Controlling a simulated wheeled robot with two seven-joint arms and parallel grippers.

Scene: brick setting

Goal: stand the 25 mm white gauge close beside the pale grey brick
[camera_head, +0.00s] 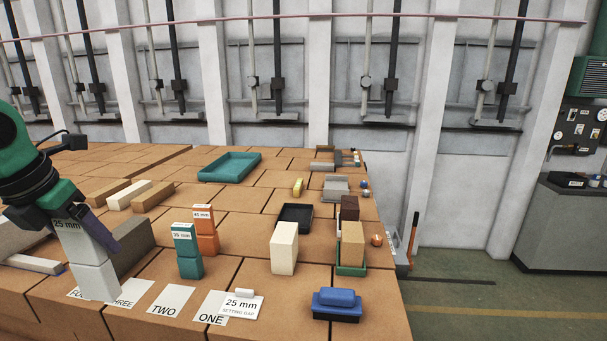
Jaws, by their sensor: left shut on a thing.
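My left gripper (84,222) is at the left of the head view, shut on the white gauge (94,278). The gauge has a label reading 25 mm on its upper part and is slightly tilted. Its foot is near the paper cards at the front; whether it touches the bricks below is unclear. A darker grey brick (134,246) is just behind and right of it, partly hidden. Which grey block is the task's brick is uncertain. My right gripper is out of view.
Teal (188,252) and orange (205,229) gauges stand right of the gripper. A cream block (284,248), a black tray (295,218) and a blue-handled block (337,304) are farther right. A teal tray (229,167) lies at the back. Number cards (172,301) line the front.

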